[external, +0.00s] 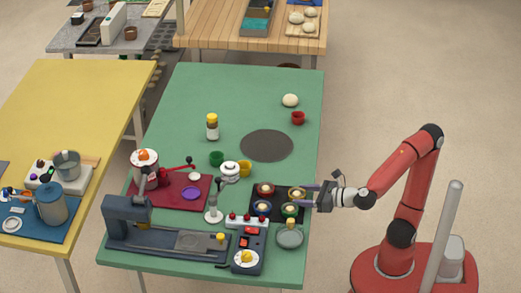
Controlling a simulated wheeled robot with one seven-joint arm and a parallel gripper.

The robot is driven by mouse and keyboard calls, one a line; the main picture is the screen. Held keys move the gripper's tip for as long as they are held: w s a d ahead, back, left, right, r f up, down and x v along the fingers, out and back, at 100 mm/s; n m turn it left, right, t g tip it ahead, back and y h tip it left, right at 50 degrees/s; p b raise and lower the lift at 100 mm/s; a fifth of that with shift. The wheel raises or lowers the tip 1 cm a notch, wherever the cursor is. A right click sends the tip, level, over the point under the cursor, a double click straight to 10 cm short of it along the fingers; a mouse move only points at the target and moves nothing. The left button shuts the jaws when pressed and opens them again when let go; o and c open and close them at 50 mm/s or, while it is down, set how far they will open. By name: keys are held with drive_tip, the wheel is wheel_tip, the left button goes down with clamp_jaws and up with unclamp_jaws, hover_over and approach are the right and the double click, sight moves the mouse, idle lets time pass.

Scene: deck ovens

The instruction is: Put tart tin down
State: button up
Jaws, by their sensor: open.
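A black tray (278,198) lies near the right edge of the green table. My gripper (302,197) reaches in from the right, low over the tray's right side. Its fingers are open, with the yellowish tin at or between their tips. Whether they touch it is too small to tell.
A dark red mat (172,192) lies left of the tray. A grey machine (170,240) and a control box (248,240) stand at the front. A grey dish (290,237) is just in front of the tray.

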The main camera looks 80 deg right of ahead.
drive_tip(key=v, duration=1.2)
drive_tip(key=s+d+f+m+g+y, duration=0.1)
drive_tip(key=d+f+m+g, duration=0.4)
drive_tip(key=m, duration=1)
drive_tip(key=s+d+f+m+g+y, duration=0.1)
drive_tip(key=d+f+m+g, duration=0.4)
drive_tip(key=f+m, duration=0.5)
drive_tip(key=s+m, duration=0.1)
drive_tip(key=m, duration=0.3)
drive_tip(key=shift+s+d+m, duration=0.35)
drive_tip(key=shift+d+m, duration=0.05)
drive_tip(key=shift+o, duration=0.3)
drive_tip(key=m+y, duration=0.1)
drive_tip(key=m, duration=0.3)
drive_tip(key=shift+a, duration=0.1)
